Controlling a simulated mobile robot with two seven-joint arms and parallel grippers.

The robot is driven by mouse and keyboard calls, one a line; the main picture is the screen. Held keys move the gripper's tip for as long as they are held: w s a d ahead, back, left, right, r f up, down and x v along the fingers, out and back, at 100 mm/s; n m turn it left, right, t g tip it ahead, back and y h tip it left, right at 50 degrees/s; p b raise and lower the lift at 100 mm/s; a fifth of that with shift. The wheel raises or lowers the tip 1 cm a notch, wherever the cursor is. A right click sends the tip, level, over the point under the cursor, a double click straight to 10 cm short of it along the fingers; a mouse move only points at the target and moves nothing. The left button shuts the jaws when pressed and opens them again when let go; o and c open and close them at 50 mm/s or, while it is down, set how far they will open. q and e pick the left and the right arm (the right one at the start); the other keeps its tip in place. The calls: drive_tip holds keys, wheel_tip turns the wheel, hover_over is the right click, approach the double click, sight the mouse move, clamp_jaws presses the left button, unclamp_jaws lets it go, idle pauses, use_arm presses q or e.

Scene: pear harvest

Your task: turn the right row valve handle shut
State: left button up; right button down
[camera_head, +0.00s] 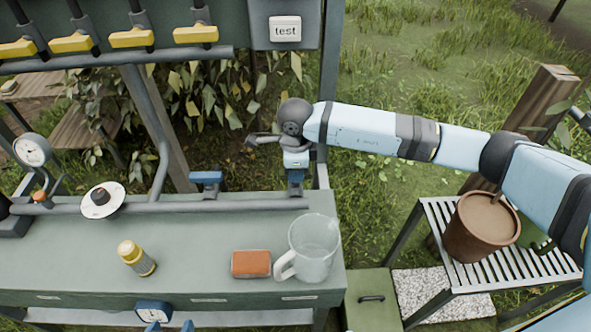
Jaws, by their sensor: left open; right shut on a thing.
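The right row valve handle (295,177) is blue and sits at the right end of the grey pipe along the back of the bench. My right gripper (295,166) points down over it and is shut on it, hiding much of it. The handle's exact angle is hard to tell. A second blue valve handle (207,177) stands on the same pipe to the left and lies across my view.
A round gauge (32,150) stands at left. Yellow levers (131,38) hang above. A brown pot (481,227) is on a slatted stand at right.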

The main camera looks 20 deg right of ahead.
idle(0.5)
drive_tip(key=c, duration=1)
unclamp_jaws()
drive_tip(key=shift+o, duration=0.2)
wheel_tip(320, 180, up, 14)
drive_tip(key=shift+f, duration=0.1)
